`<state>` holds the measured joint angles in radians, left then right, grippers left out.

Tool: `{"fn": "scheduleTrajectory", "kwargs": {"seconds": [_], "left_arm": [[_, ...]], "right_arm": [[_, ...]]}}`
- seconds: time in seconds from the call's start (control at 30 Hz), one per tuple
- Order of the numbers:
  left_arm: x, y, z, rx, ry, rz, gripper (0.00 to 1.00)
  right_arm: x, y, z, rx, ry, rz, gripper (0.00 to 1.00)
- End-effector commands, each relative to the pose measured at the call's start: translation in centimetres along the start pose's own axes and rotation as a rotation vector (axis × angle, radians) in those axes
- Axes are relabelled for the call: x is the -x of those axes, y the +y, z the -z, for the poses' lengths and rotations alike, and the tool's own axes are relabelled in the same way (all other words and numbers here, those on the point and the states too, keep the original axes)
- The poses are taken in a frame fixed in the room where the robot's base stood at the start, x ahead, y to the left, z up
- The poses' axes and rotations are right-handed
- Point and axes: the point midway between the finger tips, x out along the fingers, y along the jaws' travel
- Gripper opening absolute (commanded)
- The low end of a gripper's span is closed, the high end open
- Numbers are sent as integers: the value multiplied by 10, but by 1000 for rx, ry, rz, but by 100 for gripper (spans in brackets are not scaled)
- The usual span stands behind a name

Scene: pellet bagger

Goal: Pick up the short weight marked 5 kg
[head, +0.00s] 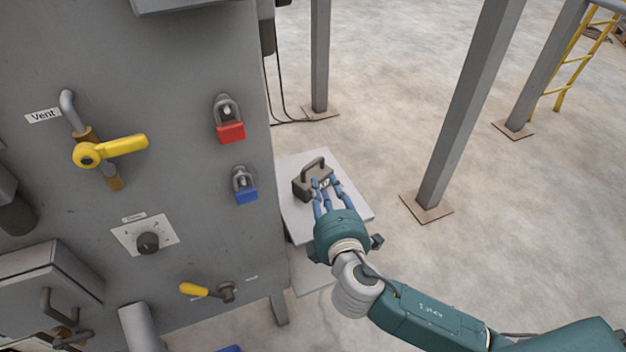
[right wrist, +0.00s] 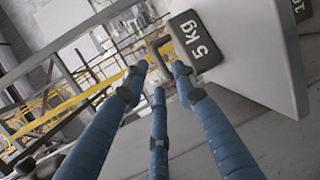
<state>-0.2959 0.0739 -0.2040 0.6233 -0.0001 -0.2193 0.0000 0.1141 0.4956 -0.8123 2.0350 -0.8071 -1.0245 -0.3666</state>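The weight marked 5 kg (head: 303,189) is a dark grey block with a bar handle on top, on a small pale stand (head: 353,206) beside the grey machine. In the right wrist view the white "5 kg" label shows on the weight's face (right wrist: 196,42), with the handle (right wrist: 160,54) to its left. My right gripper (head: 325,186) reaches over the stand at the weight's near right side. Its three blue fingers (right wrist: 158,82) are spread, with nothing seen held between them. I cannot tell whether a fingertip touches the weight. My left gripper is out of view.
A dark object with partly cut-off white lettering (right wrist: 301,9) shows at the right wrist view's upper right corner. The machine panel (head: 180,190) carries a yellow vent valve (head: 110,149) and red (head: 231,132) and blue (head: 245,191) padlocks. A grey post (head: 455,120) stands right of the stand.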

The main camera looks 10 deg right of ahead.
Motion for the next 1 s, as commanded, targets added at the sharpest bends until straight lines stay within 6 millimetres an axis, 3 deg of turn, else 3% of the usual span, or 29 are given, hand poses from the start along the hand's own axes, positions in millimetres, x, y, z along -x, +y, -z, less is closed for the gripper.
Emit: {"fn": "scheduleTrajectory", "kwargs": {"seconds": [0.3, 0.57, 0.8, 1.0], "left_arm": [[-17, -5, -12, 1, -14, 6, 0], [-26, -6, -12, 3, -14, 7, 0], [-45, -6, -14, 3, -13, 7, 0], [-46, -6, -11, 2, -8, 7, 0]], "right_arm": [[-46, 6, 6, 51, 14, -35, 28], [-68, 6, 8, 48, 14, -32, 28], [-103, 6, 13, 48, 14, -32, 28], [-110, 8, 13, 47, 16, -29, 28]]}}
